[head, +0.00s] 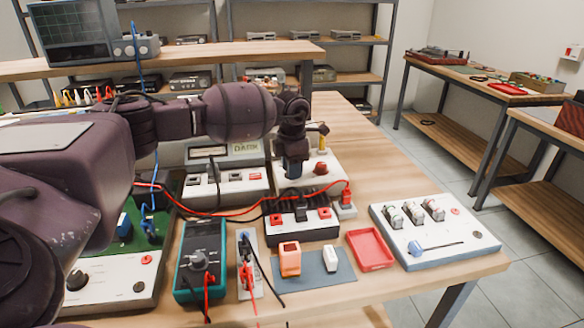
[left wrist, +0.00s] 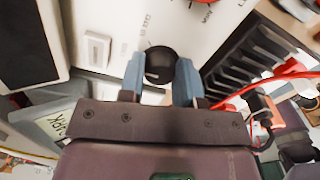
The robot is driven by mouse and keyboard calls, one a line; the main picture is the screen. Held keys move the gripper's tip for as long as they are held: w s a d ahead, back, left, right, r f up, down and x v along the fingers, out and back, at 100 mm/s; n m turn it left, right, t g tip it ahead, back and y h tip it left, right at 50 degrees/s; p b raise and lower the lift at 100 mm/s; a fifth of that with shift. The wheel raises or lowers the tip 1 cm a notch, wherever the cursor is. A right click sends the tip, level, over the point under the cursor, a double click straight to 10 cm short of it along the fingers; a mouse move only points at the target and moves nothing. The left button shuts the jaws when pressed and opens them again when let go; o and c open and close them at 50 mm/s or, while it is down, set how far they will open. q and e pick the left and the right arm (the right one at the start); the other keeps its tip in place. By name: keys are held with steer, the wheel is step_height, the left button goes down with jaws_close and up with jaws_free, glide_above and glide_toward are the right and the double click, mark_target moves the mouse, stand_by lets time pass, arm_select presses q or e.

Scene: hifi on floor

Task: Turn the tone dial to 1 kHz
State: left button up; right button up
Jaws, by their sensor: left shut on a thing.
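The tone dial is a black round knob (left wrist: 159,65) on a white panel (left wrist: 120,18), seen in the left wrist view. The blue fingers of my left gripper (left wrist: 160,78) are shut on it, one on either side. Small print beside the dial is too blurred to read, and I cannot tell which mark the dial points to. In the head view, my left gripper (head: 293,168) reaches down at the white box (head: 329,182) with a red knob (head: 320,168). The gripper hides the dial there. My right gripper is not in view.
A grey box marked DARK (head: 246,150) stands left of the white box. A black-and-white terminal block (head: 303,234) with red and black leads is in front. A teal meter (head: 201,240), a red tray (head: 370,249) and a white switch panel (head: 470,237) lie nearer.

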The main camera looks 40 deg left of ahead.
arm_select(q)
steer(key=shift+r, duration=0.1)
steer(key=o, duration=0.9)
steer(key=shift+r, duration=0.4)
step_height(320, 180, up, 10)
steer(key=shift+p, duration=0.85)
steer(key=shift+f, duration=0.1)
